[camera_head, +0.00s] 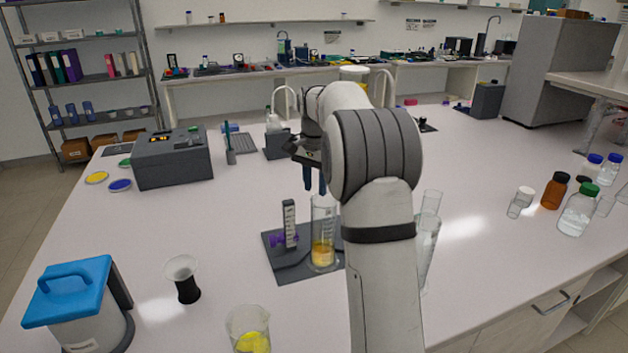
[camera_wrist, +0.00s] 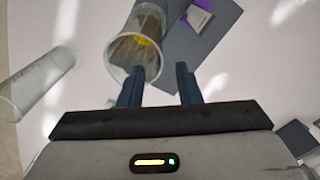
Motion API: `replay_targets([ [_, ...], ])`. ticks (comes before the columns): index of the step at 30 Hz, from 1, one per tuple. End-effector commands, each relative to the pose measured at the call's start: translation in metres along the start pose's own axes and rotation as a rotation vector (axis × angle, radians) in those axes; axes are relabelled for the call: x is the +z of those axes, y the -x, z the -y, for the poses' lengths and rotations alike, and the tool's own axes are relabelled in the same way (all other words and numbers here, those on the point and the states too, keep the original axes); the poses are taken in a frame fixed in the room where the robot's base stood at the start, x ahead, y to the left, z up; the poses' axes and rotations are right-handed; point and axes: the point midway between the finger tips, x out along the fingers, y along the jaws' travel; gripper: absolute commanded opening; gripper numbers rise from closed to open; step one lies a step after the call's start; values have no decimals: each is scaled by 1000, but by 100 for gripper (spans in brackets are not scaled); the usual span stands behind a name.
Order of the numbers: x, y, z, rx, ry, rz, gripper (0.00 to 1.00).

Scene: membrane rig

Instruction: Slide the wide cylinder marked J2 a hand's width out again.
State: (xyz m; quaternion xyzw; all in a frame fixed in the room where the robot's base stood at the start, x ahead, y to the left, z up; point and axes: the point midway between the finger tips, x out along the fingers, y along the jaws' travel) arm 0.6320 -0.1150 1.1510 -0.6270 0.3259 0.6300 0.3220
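A clear glass cylinder (camera_head: 323,225) with amber liquid in its lower part stands upright at the right part of a dark grey base plate (camera_head: 291,270). A small post with a white scale (camera_head: 289,222) and a purple clamp (camera_head: 280,240) stands to its left. I cannot read a J2 mark on any cylinder. My gripper (camera_head: 315,182) is open and empty, fingers pointing down near the cylinder's top. In the wrist view, the cylinder's open rim (camera_wrist: 110,62) lies by the left fingertip, off-centre from the gap between the fingers (camera_wrist: 158,84). I cannot tell whether they touch.
Tall clear glassware (camera_head: 427,228) stands to the right, partly hidden by my arm. A beaker with yellow content (camera_head: 248,325), a black-and-white funnel-shaped vessel (camera_head: 184,280) and a blue-lidded container (camera_head: 75,300) stand in front. A grey instrument (camera_head: 172,160) is behind left. Bench between is clear.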

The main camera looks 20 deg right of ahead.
Motion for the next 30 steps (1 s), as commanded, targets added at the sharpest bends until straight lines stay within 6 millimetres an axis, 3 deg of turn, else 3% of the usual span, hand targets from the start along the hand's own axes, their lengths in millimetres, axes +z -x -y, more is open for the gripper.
replay_targets([
  [11, 1, -7, 0, 1, 3, 1, 31],
  [21, 2, -56, 0, 2, 5, 2, 31],
  [30, 2, -77, 1, -1, 5, -1, 31],
])
